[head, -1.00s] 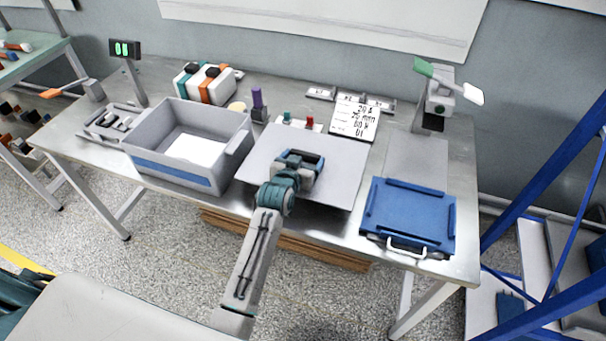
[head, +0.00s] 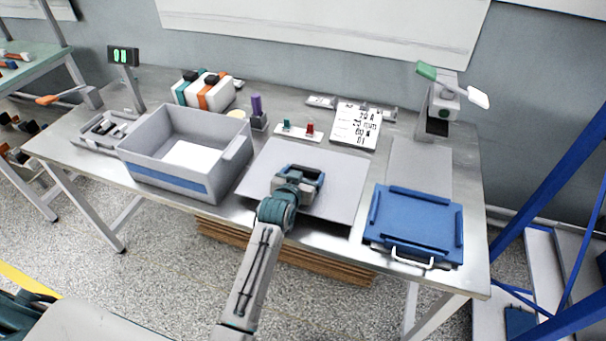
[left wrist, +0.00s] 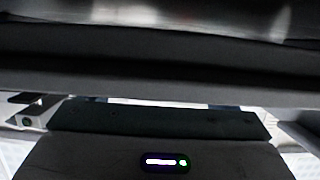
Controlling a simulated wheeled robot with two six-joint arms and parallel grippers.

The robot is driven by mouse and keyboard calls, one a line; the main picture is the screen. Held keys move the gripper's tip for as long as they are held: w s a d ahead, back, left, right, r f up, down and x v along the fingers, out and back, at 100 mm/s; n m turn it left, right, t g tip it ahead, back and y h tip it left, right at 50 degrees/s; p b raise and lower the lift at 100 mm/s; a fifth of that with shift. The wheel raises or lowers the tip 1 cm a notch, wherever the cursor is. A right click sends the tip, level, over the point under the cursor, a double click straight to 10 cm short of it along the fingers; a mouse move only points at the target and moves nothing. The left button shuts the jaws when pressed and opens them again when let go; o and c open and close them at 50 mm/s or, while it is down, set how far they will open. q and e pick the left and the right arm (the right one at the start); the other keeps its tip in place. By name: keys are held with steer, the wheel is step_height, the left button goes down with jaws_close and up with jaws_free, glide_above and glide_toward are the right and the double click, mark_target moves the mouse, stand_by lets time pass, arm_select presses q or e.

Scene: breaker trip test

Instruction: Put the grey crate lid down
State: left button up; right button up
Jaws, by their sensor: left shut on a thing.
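The grey crate lid (head: 335,180) is a flat grey plate in the middle of the head view, between the open crate and a blue tray. My left gripper (head: 298,178) is over its middle, shut on the lid, probably by a handle that the jaws hide. The lid lies about level, at or just above the tabletop; I cannot tell whether it touches. In the left wrist view a dark, blurred surface fills the top, too close to make out. The grey crate (head: 165,178) with a blue front stripe stands open to the left, white inside. My right gripper is not in view.
The blue tray (head: 415,222) with a white handle is close to the lid's right. A bare grey mat (head: 422,163) is at the right.

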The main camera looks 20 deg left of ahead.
arm_select(q)
steer(key=shift+f, duration=0.3)
steer(key=o, duration=1)
steer(key=shift+s+f, duration=0.1)
steer(key=shift+f, duration=0.1)
steer(key=shift+s+r, duration=0.1)
steer(key=shift+r, duration=0.5)
steer(key=v, duration=0.6)
steer(key=b+v, duration=0.1)
steer(key=v, duration=0.4)
steer(key=shift+s+r, duration=0.3)
steer(key=shift+r, duration=0.05)
